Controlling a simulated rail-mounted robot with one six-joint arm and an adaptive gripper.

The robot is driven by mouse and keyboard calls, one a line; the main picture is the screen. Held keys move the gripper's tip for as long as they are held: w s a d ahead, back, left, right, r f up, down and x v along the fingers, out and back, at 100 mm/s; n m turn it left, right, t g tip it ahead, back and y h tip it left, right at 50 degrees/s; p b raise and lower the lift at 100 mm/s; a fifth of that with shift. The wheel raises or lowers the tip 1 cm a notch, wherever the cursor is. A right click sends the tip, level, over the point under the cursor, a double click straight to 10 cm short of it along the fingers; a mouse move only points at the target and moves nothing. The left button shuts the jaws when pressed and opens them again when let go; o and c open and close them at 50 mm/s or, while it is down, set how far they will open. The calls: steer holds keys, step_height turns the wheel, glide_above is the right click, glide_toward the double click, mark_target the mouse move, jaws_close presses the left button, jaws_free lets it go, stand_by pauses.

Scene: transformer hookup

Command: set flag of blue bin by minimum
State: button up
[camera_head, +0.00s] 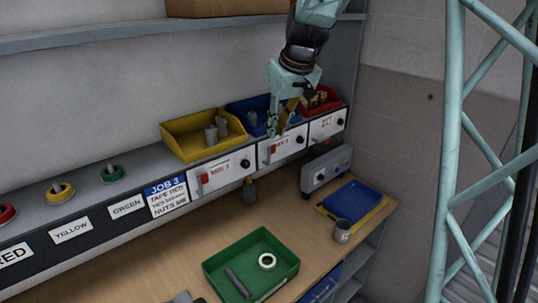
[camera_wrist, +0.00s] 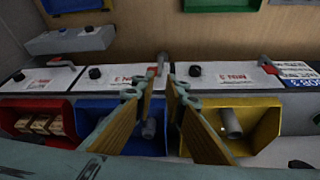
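The blue bin (camera_head: 246,106) stands on the shelf between the yellow and red bins, and it also shows in the wrist view (camera_wrist: 100,112). A grey part (camera_wrist: 148,128) lies in it. Its white front plate (camera_head: 282,147) carries print, a black knob (camera_wrist: 95,72) and a red flag (camera_wrist: 160,61). My gripper (camera_head: 282,134) points down in front of the blue bin, by the flag end of this plate. In the wrist view the fingertips (camera_wrist: 169,88) are apart with a narrow empty gap, near the flag; contact with it cannot be told.
The yellow bin (camera_head: 177,141) holds grey parts; the red bin (camera_head: 334,97) holds brown blocks. Their plates have similar knobs and flags. Tape rolls (camera_head: 60,191) stand left on the shelf.

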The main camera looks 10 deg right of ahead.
mark_target(269, 154)
steer(key=shift+x, duration=6.55)
steer(key=shift+c, duration=0.7)
jaws_close()
